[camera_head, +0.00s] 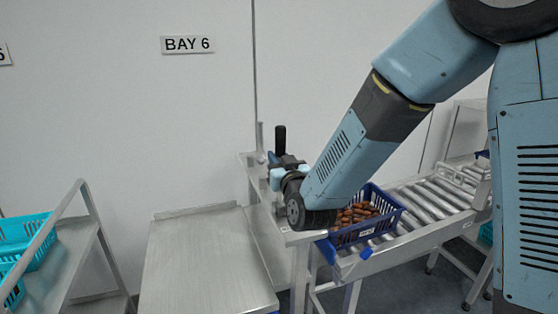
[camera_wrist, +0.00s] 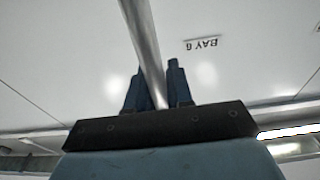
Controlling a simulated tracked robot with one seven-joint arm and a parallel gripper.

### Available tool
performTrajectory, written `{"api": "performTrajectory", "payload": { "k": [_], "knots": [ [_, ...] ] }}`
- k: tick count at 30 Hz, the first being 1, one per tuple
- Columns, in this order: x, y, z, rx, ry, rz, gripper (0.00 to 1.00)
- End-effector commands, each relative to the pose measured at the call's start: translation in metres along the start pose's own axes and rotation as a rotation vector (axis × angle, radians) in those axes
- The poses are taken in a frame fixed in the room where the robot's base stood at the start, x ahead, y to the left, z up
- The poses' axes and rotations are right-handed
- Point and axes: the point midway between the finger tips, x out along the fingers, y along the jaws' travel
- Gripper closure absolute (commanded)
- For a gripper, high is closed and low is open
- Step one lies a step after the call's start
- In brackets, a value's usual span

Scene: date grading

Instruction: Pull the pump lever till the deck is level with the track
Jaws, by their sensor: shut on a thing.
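The pump lever shows in the wrist view as a bare metal rod (camera_wrist: 143,38) between the two dark blue fingers of my gripper (camera_wrist: 156,90), which is shut on it. In the head view the lever's black grip (camera_head: 280,139) stands upright just above my gripper (camera_head: 276,170). The lever's lower end is hidden behind my arm. The deck (camera_head: 198,262), a flat, empty metal plate, lies left of my arm. The roller track (camera_head: 425,203) is at the right. The head view does not show clearly how the deck's height compares with the track's.
A blue crate (camera_head: 388,225) of brown dates stands on the track's near left end, partly behind my arm. A metal rack (camera_head: 72,245) with turquoise crates (camera_head: 24,232) stands at the far left. A BAY 6 sign (camera_head: 187,45) hangs on the wall behind.

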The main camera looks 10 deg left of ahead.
Motion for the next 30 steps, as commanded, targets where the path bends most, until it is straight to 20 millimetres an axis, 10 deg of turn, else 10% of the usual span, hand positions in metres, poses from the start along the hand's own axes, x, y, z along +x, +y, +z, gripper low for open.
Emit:
{"api": "performTrajectory", "payload": {
  "k": [14, 15, 21, 30],
  "knots": [
    [0.013, 0.005, 0.006, -0.002, -0.104, 0.009, 1.00],
    [0.013, 0.005, 0.006, -0.002, -0.103, 0.009, 0.76],
    [0.013, 0.003, 0.005, -0.001, -0.101, 0.006, 0.57],
    [0.013, 0.001, 0.004, -0.001, -0.098, 0.002, 0.49]
  ]
}}
